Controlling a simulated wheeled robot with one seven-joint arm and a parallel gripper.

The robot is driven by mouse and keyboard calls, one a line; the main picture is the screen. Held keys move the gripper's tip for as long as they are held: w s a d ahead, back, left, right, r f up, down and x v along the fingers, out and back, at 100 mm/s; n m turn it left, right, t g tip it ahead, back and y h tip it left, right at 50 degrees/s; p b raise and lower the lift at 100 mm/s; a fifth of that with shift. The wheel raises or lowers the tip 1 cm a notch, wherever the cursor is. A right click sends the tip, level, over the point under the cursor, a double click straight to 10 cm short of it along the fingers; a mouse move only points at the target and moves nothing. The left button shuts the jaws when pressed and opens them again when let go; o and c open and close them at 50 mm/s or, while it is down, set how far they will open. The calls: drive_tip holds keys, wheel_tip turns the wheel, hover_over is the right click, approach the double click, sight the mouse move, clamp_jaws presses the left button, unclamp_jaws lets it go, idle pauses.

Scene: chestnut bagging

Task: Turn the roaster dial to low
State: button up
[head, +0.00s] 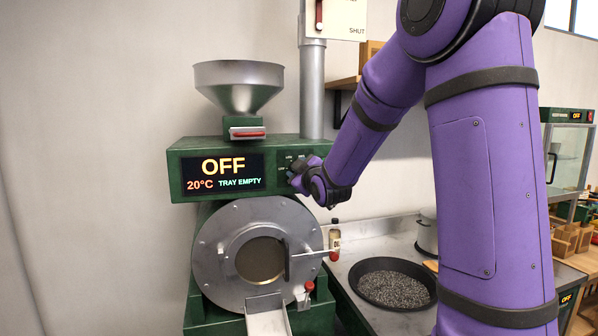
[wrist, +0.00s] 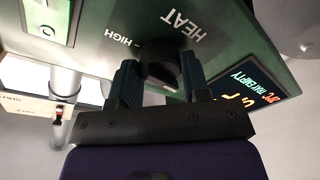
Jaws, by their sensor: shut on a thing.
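The green roaster (head: 187,160) stands at left centre in the head view. Its display (head: 222,172) reads OFF, 20°C and TRAY EMPTY. My gripper (head: 297,176) is at the right end of the roaster's front panel and covers most of the dial area there. In the wrist view the dark round dial (wrist: 160,54) sits between the two fingers of my gripper (wrist: 160,68), which is shut on it. The labels HEAT and HIGH show inverted on the green panel (wrist: 225,50). The dial's pointer and the low mark cannot be made out.
A metal hopper (head: 238,78) tops the roaster, with a round drum door (head: 225,255) below. A vertical pipe (head: 312,90) rises behind. A dark pan (head: 392,285) and a pot (head: 428,232) stand on the counter at right. My purple arm hides part of the right side.

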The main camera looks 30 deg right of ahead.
drive_tip(key=m, duration=0.5)
drive_tip(key=shift+f+m+t, duration=0.15)
drive_tip(key=shift+m+t, duration=0.15)
drive_tip(key=shift+m+h, duration=0.6)
drive_tip(key=shift+m, duration=1.7)
drive_tip(key=o, duration=0.9)
drive_tip(key=v, duration=1.1)
